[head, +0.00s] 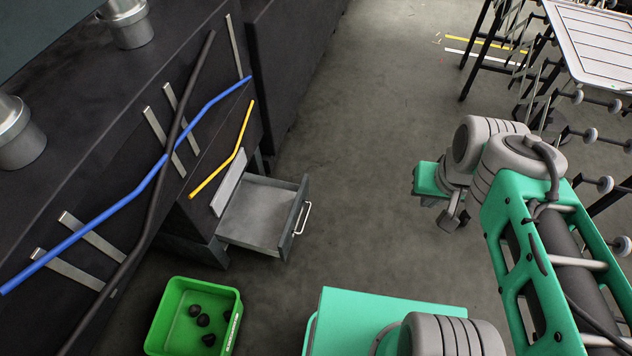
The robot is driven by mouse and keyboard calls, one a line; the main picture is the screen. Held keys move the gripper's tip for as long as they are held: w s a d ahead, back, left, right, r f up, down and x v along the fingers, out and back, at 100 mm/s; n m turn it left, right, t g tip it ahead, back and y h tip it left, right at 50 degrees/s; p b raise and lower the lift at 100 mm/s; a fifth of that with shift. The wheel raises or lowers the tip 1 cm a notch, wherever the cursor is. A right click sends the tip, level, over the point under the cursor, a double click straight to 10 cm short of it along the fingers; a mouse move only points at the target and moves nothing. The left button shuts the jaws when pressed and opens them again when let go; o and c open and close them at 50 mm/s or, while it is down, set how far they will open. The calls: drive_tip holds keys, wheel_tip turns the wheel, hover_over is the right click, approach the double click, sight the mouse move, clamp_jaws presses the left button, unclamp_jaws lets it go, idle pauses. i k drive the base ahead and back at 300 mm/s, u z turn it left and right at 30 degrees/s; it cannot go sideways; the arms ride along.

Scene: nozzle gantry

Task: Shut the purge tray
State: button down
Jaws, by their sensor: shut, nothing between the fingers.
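The purge tray (254,212) is a grey metal drawer that stands pulled out from the dark gantry's side. Its front panel (293,217) carries a pale bar handle (303,218), and its inside looks empty. My gripper (448,221) is at the right of the tray, clear of the handle by a wide gap over the floor. Its fingers are small in the view and look shut, with nothing seen in them. My arm comes in from the right.
A green bin (168,318) with several black lumps stands on the floor below the tray. Blue (150,178) and yellow (224,164) hoses run along the gantry. A roller conveyor (590,135) stands at the right. The floor (365,190) between tray and gripper is clear.

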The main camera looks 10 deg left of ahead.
sight(263, 215)
drive_tip(key=u, duration=0.4)
drive_tip(key=i, duration=0.8)
drive_tip(key=u, duration=0.6)
